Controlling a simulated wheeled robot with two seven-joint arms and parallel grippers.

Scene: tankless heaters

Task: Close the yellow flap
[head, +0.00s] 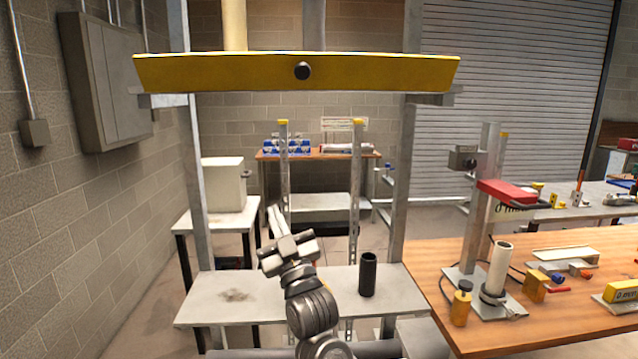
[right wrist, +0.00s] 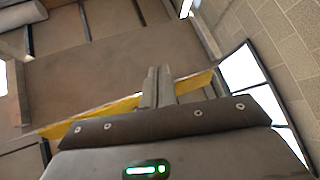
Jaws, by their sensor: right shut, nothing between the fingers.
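In the right wrist view, a yellow strip (right wrist: 112,106), apparently the flap's edge, runs behind the shut fingers (right wrist: 158,72). No contact is visible. How far the flap stands open is hard to tell. My left gripper is not in view.
Frame uprights (head: 408,170) stand left and right of my arm. A black cylinder (head: 368,274) stands on the pale shelf (head: 235,300). A wooden table (head: 560,330) with a white cylinder and small parts is at right. Open space lies between shelf and flap.

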